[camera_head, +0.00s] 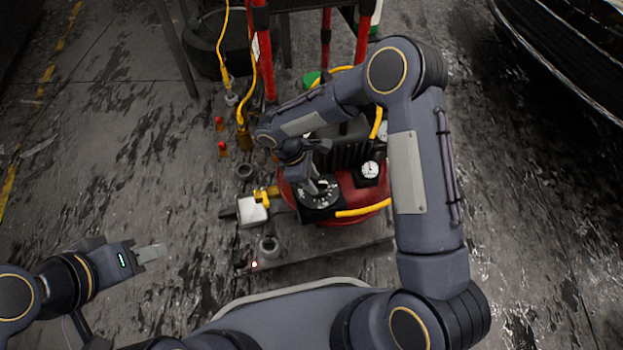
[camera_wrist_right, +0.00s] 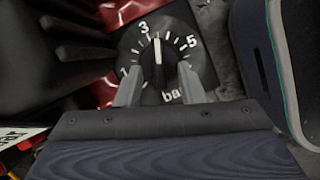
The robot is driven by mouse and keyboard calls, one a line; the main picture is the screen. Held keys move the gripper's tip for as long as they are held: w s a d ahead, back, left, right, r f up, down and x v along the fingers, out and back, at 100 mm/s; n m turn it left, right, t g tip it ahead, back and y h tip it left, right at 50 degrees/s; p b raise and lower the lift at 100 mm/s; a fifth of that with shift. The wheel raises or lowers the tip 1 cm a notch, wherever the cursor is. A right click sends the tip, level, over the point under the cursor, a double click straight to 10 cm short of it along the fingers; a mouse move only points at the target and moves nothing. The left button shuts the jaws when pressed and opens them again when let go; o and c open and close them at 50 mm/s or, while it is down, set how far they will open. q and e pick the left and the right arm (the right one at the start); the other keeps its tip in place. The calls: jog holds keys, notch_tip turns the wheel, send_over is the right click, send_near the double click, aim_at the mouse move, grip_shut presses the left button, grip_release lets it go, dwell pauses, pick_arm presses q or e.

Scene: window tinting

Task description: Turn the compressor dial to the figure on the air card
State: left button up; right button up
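The compressor dial (camera_wrist_right: 158,50) is a black knob with a white pointer line in the right wrist view. The line stands nearly straight up, between 3 and 5 and nearer 3; "bar" is printed below. My right gripper (camera_wrist_right: 159,72) has its two grey fingers apart, one on each side of the dial's lower part. I cannot tell whether they press on it. In the head view the right gripper (camera_head: 311,184) reaches down to the dial plate (camera_head: 322,202). A white card (camera_wrist_right: 20,135) shows partly, its figure unreadable. My left gripper (camera_head: 151,253) is away at the lower left.
The red compressor (camera_head: 355,207) carries a round white gauge (camera_head: 370,169) and a yellow hose (camera_head: 363,209). A white block (camera_head: 252,211) and a dark ring (camera_head: 269,246) sit left of it. Red-topped small items (camera_head: 221,146) stand on the floor. Floor at left is clear.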

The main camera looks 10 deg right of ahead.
jog(key=shift+c, duration=0.2)
grip_shut()
jog(key=shift+r+n, duration=0.1)
jog(key=shift+n, duration=0.2)
jog(key=n, duration=0.1)
jog(key=n+t+p, duration=0.1)
jog(key=shift+s+n, duration=0.25)
jog(key=shift+n, duration=0.15)
jog(key=n+t, duration=0.1)
jog(key=n, duration=0.2)
jog(key=shift+s+n+t+p, duration=0.25)
jog(key=shift+n+t+p, duration=0.05)
jog(key=shift+t+p, duration=0.1)
jog(key=n, duration=0.1)
jog(key=n+t, duration=0.1)
jog(key=n, duration=0.1)
jog(key=n+y, duration=0.1)
jog(key=shift+s+d, duration=0.15)
jog(key=shift+s, duration=0.1)
jog(key=n, duration=0.2)
jog(key=n+t+y+b, duration=0.1)
jog(key=n, duration=0.1)
jog(key=shift+s+d+n+t, duration=0.15)
jog(key=shift+d+n+t, duration=0.05)
jog(key=shift+n+t, duration=0.1)
